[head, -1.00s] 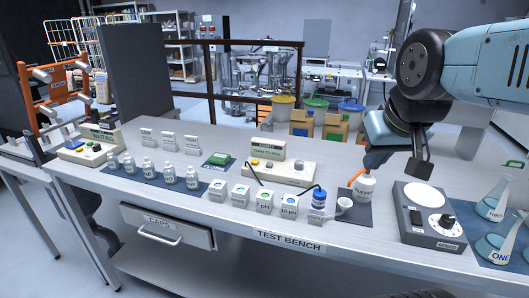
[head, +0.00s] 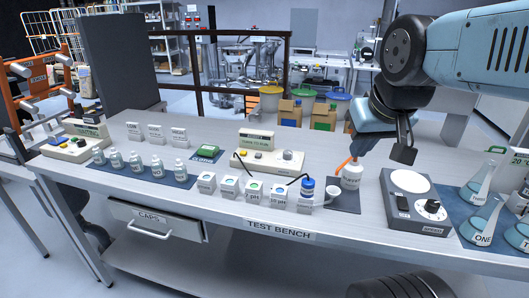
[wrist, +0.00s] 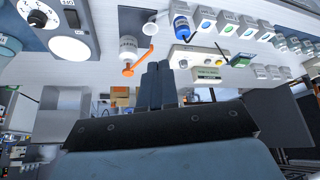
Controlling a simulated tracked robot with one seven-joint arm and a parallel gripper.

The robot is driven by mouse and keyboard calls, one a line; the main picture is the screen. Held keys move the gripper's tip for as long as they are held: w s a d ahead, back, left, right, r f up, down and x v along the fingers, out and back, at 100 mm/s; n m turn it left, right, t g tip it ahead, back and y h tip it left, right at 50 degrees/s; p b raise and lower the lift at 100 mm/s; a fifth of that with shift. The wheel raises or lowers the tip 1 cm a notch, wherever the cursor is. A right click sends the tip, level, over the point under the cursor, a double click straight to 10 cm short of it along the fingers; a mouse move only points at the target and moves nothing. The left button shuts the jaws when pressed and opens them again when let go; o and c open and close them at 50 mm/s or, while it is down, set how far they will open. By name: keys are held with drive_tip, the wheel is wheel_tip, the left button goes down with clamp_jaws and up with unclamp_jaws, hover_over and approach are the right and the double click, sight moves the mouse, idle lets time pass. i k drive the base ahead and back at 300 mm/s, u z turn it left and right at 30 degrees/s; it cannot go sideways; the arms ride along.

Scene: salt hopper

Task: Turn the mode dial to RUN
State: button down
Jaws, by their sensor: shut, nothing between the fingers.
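I cannot make out a dial marked RUN in either view. The one dial I can see clearly is the knob (head: 432,206) on a grey stirrer with a round white plate, whose front label seems to read SPEED. This dial also shows at the top left of the wrist view (wrist: 38,18). My gripper (head: 355,152) is shut and empty, above the bench close to a white bottle (head: 350,178) with an orange spout. Its two dark fingers also show together in the wrist view (wrist: 158,68). The gripper is apart from the stirrer, to its left.
The test bench (head: 200,208) carries several small bottles, small boxes and a beige meter (head: 270,160). Flasks (head: 482,222) stand at the right. Behind a dark rail (head: 197,70), steel equipment (head: 228,68) stands in the back room. Bins and cartons (head: 323,117) stand behind the bench.

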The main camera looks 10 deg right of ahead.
sight(288, 154)
drive_tip(key=k, duration=1.25)
drive_tip(key=u, duration=0.55)
drive_tip(key=i, duration=1.5)
drive_tip(key=z, duration=0.7)
